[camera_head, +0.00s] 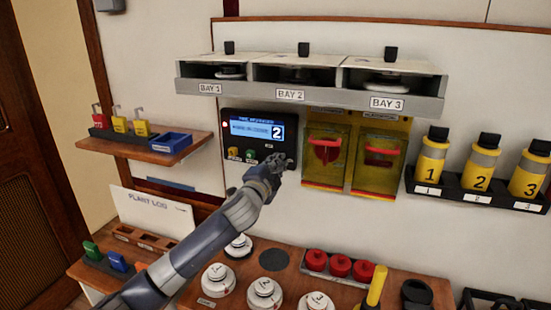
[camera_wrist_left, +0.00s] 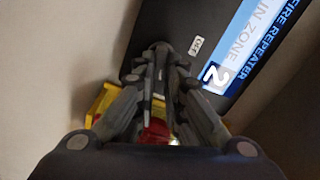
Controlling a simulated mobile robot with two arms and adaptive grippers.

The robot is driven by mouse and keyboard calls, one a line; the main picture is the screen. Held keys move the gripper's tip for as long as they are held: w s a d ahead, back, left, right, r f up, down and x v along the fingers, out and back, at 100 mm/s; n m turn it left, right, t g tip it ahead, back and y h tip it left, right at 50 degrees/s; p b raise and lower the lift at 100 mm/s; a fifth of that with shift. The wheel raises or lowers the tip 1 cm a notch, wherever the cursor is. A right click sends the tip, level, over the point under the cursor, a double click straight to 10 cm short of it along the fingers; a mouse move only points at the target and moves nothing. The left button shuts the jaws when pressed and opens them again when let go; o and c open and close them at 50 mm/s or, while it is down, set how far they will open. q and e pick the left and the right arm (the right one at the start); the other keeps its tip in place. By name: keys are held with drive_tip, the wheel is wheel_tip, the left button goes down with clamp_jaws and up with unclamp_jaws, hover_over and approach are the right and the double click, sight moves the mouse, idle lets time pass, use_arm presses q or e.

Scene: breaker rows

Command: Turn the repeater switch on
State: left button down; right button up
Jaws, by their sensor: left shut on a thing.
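The fire repeater panel (camera_head: 236,150) is a black box on the wall with a lit blue and white screen showing a large 2. The screen (camera_wrist_left: 250,45) also shows, turned sideways, in the left wrist view. A small white OFF label (camera_wrist_left: 197,44) sits on the black face beside my fingertips. My left gripper (camera_head: 283,164) is at the lower right of the panel; its fingers (camera_wrist_left: 160,55) are shut on the repeater switch, which they hide. The switch's position cannot be told. A yellow and a green button (camera_head: 249,156) are at the panel's lower left. My right gripper is not in view.
A shelf marked BAY 1 to BAY 3 (camera_head: 290,95) juts out above the panel. Two yellow-framed boxes with red handles (camera_head: 325,155) stand just right of my gripper. Below is a wooden counter (camera_head: 232,290) with round white detectors and red caps.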

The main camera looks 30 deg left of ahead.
use_arm(q)
drive_tip(key=shift+f+m+p, duration=0.1)
drive_tip(key=shift+m+p, duration=0.65)
drive_tip(key=shift+m, duration=1.05)
drive_tip(key=c, duration=1.7)
unclamp_jaws()
drive_tip(key=shift+f, duration=0.1)
drive_tip(key=v, duration=1.2)
drive_tip(key=shift+w, duration=0.1)
